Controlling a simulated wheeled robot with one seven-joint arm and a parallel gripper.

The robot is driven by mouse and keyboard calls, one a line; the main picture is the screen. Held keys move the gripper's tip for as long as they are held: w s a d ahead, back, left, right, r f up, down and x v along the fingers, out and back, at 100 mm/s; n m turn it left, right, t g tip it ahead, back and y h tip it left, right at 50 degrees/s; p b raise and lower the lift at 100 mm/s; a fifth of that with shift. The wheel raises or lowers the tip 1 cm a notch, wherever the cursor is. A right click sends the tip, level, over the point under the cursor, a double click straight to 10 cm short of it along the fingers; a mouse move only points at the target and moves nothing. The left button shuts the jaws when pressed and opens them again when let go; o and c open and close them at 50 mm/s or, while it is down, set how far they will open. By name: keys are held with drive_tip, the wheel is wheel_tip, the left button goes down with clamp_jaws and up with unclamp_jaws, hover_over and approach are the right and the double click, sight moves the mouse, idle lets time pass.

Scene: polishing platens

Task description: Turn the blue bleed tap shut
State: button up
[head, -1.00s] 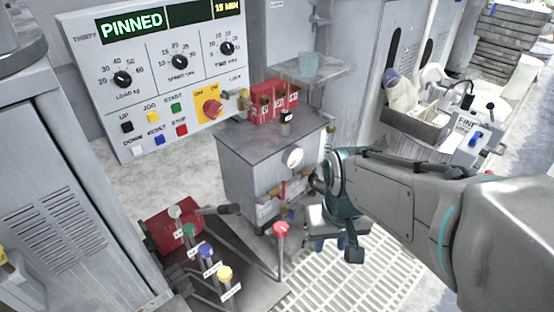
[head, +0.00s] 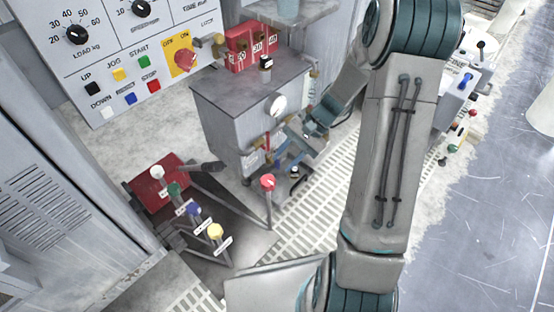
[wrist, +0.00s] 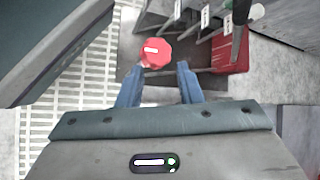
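A grey cabinet (head: 222,115) with a round white gauge (head: 277,104) has pipework and a red handle (head: 267,141) low on its front. My gripper (head: 283,158) is at this pipework, its blue fingers beside the red handle. In the wrist view my gripper (wrist: 160,82) is open, two blue fingers apart with nothing visibly held. A red knob (wrist: 157,53) shows just beyond the fingertips there. I cannot make out a blue tap at the pipework; my gripper covers part of that area. A blue-knobbed, labelled lever (head: 193,209) stands apart, on the left.
White (head: 157,172), green (head: 174,188) and yellow (head: 215,231) knobs stand beside the blue one. A red-topped post (head: 267,182) stands in front of the cabinet. Red numbered blocks (head: 238,55) sit behind it. Grating (head: 320,205) covers the floor to the right.

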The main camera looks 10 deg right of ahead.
drive_tip(key=w+d+f+m+t+y, duration=0.25)
drive_tip(key=w+f+m, duration=0.2)
drive_tip(key=f, duration=0.35)
drive_tip(key=w+d+f+m+t+y, duration=0.2)
drive_tip(key=w+f+m+t+y, duration=0.25)
drive_tip(key=f, duration=0.25)
drive_tip(key=m+t+h+p, duration=0.1)
drive_tip(key=m+t+h, duration=0.4)
drive_tip(key=m+t, duration=0.6)
approach(278, 162)
drive_tip(key=shift+m+g, duration=0.5)
drive_tip(key=shift+g, duration=0.1)
drive_tip(key=b+x, duration=0.1)
drive_tip(key=x, duration=0.2)
drive_tip(key=b+x, duration=0.1)
drive_tip(key=x, duration=0.3)
drive_tip(key=b+x, duration=0.2)
drive_tip(key=x, duration=0.1)
drive_tip(key=shift+w+d+f, duration=0.15)
drive_tip(key=shift+w+d, duration=0.05)
drive_tip(key=shift+w, duration=0.35)
clamp_jaws()
